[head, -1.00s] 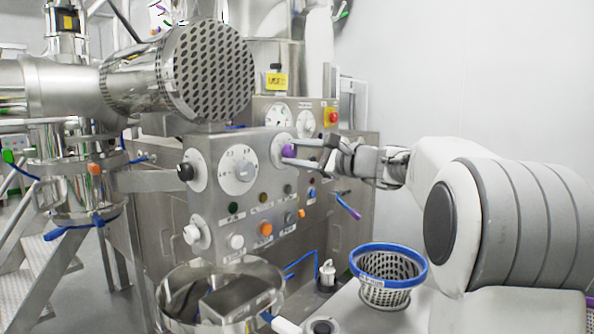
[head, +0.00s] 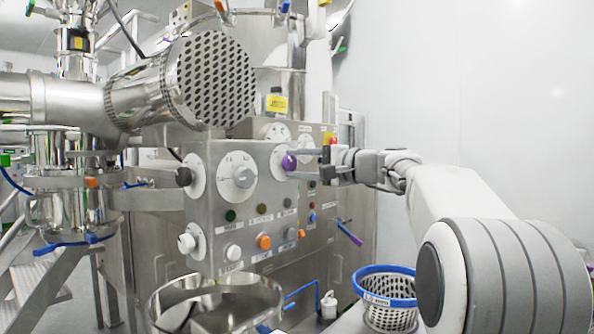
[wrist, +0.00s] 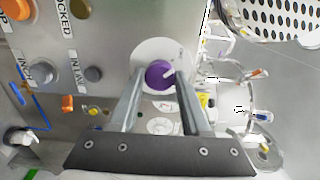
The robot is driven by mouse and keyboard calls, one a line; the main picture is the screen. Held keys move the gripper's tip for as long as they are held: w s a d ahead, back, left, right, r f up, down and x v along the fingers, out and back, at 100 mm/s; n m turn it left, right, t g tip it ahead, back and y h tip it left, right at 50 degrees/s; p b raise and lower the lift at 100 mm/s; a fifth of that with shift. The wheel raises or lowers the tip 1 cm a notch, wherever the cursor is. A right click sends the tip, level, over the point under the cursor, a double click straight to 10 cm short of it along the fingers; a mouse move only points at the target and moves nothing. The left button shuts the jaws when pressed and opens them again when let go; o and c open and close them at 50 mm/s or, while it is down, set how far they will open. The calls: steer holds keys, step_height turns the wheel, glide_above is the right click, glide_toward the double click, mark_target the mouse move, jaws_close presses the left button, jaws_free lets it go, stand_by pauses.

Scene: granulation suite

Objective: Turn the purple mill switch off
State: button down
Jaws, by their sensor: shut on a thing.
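The purple mill switch (head: 289,162) is a round knob on a white dial plate, at the upper right of the grey control panel in the head view. In the wrist view the purple knob (wrist: 160,75) shows a pale pointer line that slants toward the upper right. My gripper (head: 296,163) reaches in from the right, with its two long fingers (wrist: 158,78) on either side of the knob and shut on it. The dial's markings are partly hidden by the fingers and too small to read.
A blue-rimmed basket (head: 386,272) stands below my arm. A steel bowl (head: 270,292) is below the panel.

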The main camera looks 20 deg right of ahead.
stand_by(0.5)
steer(key=shift+c, duration=1.8)
jaws_free()
steer(key=shift+s, duration=0.1)
steer(key=p+v, duration=0.1)
steer(key=v, duration=1.6)
steer(key=shift+s+p, duration=0.15)
steer(key=shift+p, duration=0.2)
